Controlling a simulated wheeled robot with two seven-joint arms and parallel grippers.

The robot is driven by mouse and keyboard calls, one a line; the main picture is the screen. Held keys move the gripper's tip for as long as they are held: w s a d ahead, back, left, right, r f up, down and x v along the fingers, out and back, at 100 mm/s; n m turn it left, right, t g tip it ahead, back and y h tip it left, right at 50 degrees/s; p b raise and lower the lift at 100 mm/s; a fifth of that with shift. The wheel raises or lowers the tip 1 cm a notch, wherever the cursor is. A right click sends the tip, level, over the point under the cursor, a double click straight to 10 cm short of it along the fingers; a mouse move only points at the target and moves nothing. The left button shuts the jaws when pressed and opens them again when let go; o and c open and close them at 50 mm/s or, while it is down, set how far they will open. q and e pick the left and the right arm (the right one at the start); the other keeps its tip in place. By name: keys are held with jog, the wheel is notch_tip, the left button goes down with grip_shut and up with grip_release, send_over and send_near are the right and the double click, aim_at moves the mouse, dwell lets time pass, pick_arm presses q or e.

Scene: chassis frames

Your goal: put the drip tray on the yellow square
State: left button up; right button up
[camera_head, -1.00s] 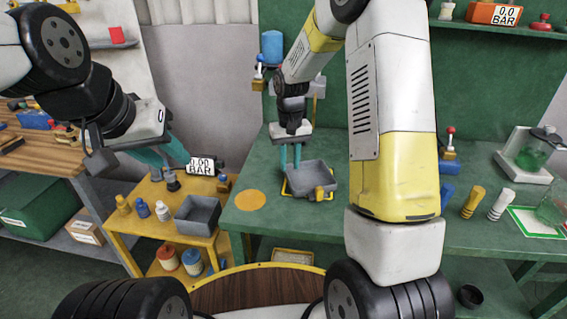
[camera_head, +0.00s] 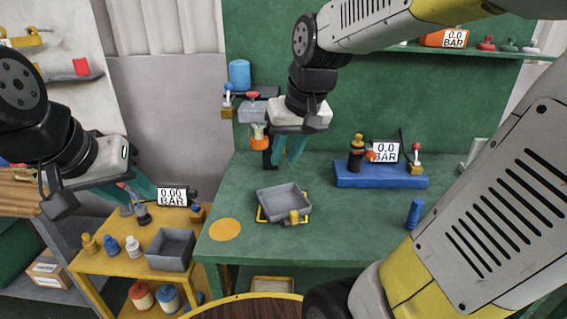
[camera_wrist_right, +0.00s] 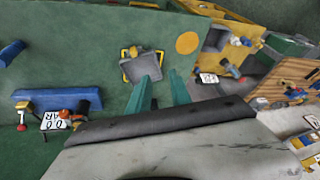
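The drip tray (camera_head: 283,200) is a shallow grey tray with a yellow block on its front edge. It lies over the yellow square (camera_head: 262,217), an outline on the green bench, and hides most of it. The tray looks slightly turned against the outline. In the right wrist view the tray (camera_wrist_right: 141,68) lies beyond my fingertips. My right gripper (camera_head: 287,162) is open and empty, above and behind the tray, apart from it. My left gripper (camera_head: 143,198) hangs at the left near the yellow cart, with its fingers apart and nothing visible between them.
An orange disc (camera_head: 225,230) lies left of the tray. A yellow cart (camera_head: 120,262) holds bottles, a gauge and a grey bin (camera_head: 171,250). A blue block (camera_head: 380,175) with a gauge stands at the back right. A blue cylinder (camera_head: 414,214) stands to the right. Bench around the tray is clear.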

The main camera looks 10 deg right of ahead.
jog(key=s+t, duration=0.2)
jog(key=s, duration=0.6)
jog(key=shift+r+y, duration=0.3)
jog(key=shift+r, duration=0.15)
jog(key=shift+d, duration=0.1)
dwell(0.3)
